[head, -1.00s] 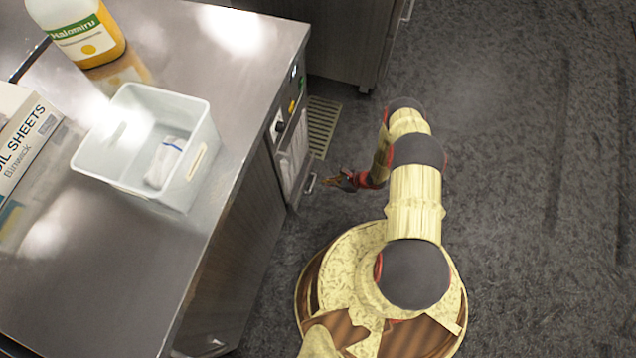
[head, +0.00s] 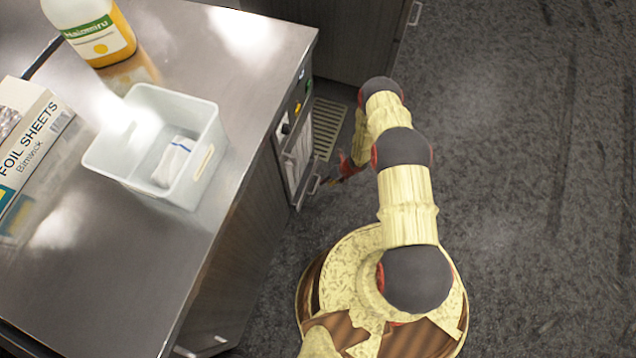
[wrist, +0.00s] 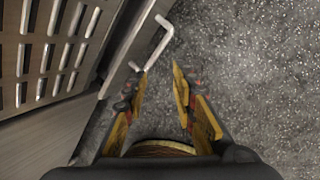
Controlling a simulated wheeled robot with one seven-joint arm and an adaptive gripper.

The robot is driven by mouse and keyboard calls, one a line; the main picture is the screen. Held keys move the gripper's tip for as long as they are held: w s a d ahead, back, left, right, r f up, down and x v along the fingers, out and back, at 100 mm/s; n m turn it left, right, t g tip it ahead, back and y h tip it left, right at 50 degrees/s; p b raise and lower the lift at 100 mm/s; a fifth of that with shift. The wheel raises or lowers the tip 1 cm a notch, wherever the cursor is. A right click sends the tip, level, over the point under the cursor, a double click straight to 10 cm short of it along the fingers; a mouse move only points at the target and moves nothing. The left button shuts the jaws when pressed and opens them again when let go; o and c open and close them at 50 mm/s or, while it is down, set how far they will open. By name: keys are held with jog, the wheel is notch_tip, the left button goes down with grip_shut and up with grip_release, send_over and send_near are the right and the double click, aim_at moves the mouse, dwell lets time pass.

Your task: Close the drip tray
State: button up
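A low unit with a button panel (head: 297,105) is built into the side of the steel counter. Below the buttons is a pale slotted front (head: 294,158), with a metal bar handle (head: 313,185) at its lower outer edge. A slatted grate (head: 325,130) lies low beside the unit; I cannot tell which slotted part is the drip tray. The wrist view shows a slotted panel (wrist: 50,50) and the handle (wrist: 160,42) on the edge beside it. My gripper (head: 329,181) is open and empty; its fingertips (wrist: 158,70) are just short of the handle, apparently not around it.
The steel counter (head: 235,60) fills the left side. It carries a white bin (head: 105,160), a foil sheets box (head: 35,140) and a yellow bottle (head: 95,35). A dark cabinet (head: 345,40) stands at the back. The grey floor (head: 510,150) at right is clear.

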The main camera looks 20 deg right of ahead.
jog(key=w+a+f+m+h+b, duration=0.1)
jog(key=f+m, duration=0.1)
jog(key=w+a+f+m+b, duration=0.1)
jog(key=f+m, duration=0.1)
jog(key=m, duration=0.1)
jog(key=w+a+f+m+g+h+b, duration=0.1)
jog(key=a+f+m+b, duration=0.1)
jog(key=shift+w+f+h, duration=0.15)
jog(key=shift+f+h, duration=0.1)
jog(key=shift+h, duration=0.05)
dwell(0.3)
jog(key=c, duration=0.3)
jog(key=c, duration=0.4)
grip_shut()
